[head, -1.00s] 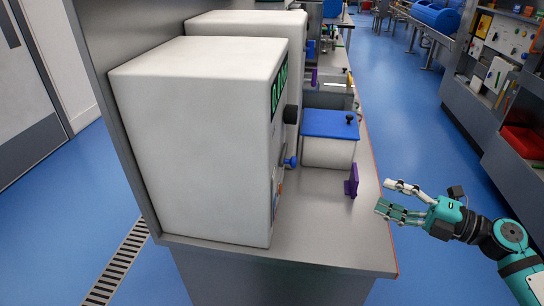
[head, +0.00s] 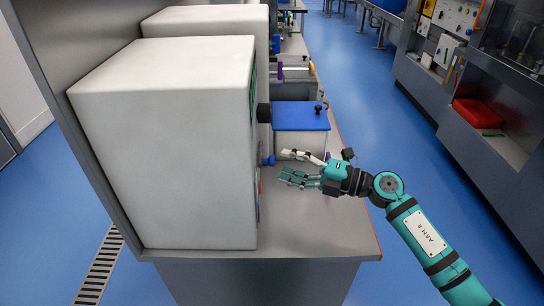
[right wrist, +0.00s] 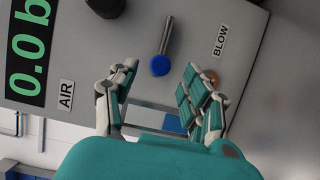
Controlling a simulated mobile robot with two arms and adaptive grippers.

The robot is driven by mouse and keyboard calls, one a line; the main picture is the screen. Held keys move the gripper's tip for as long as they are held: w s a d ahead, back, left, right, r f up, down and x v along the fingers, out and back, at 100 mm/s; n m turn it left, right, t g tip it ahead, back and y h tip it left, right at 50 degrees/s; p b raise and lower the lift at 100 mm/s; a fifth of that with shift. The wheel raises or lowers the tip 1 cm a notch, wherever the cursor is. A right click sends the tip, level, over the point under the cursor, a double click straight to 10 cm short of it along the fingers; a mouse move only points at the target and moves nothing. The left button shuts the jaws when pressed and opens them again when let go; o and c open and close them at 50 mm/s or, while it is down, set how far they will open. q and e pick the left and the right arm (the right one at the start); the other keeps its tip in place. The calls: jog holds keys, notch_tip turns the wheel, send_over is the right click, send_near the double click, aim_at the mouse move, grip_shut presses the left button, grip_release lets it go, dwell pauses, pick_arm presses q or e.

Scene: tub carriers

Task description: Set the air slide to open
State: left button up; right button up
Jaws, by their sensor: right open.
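The nearer white machine (head: 165,140) stands on the bench, its control face turned right. In the right wrist view its grey panel (right wrist: 120,45) has an AIR label (right wrist: 66,95) and a BLOW label (right wrist: 220,40). A blue-tipped metal lever (right wrist: 160,65) sits between them; its blue end also shows in the head view (head: 269,161). I cannot tell whether this lever is the air slide. My right gripper (head: 284,164) is open and empty, its fingertips just right of the blue end. In the wrist view the fingers (right wrist: 158,78) appear either side of it. My left gripper is out of view.
A black knob (head: 263,112) sticks out above the blue end. A blue-lidded box (head: 300,117) stands just behind my right gripper. A copper-coloured part (right wrist: 210,77) is partly hidden by a finger. The bench front (head: 310,230) is clear.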

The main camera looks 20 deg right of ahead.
aim_at(272, 160)
jog(key=shift+x, duration=2.4)
grip_shut()
jog(key=shift+w, duration=0.1)
